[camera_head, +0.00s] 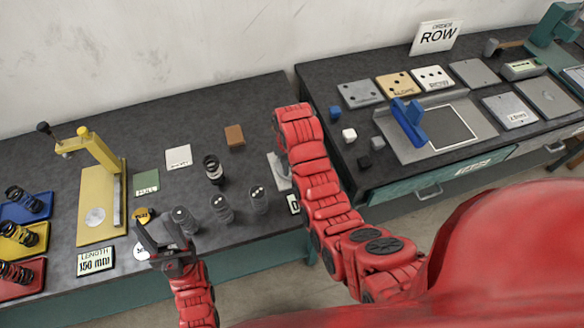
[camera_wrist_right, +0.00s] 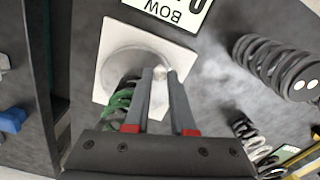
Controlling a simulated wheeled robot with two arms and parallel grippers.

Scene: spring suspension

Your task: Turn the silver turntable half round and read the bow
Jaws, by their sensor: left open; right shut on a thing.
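The silver turntable (camera_wrist_right: 125,55) is a round metal disc on a pale square base in the right wrist view. In the head view its base (camera_head: 279,172) shows partly behind my right arm. A green spring (camera_wrist_right: 122,98) is at the disc, partly hidden by my fingers. My right gripper (camera_wrist_right: 160,85) is shut on a small pale knob (camera_wrist_right: 160,73) at the disc's edge; the fingers hide much of it. The bow display (camera_wrist_right: 175,10) shows "BOW" upside down and a "0"; the rest is cut off. My left gripper (camera_head: 163,240) is open and empty above the front bench edge.
Several dark springs (camera_head: 221,208) stand left of the turntable. A yellow gauge stand (camera_head: 98,195) and a length display (camera_head: 95,261) are further left. On the right bench are a grey tray (camera_head: 470,133), sorting plates (camera_head: 360,93) and a ROW order card (camera_head: 436,37).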

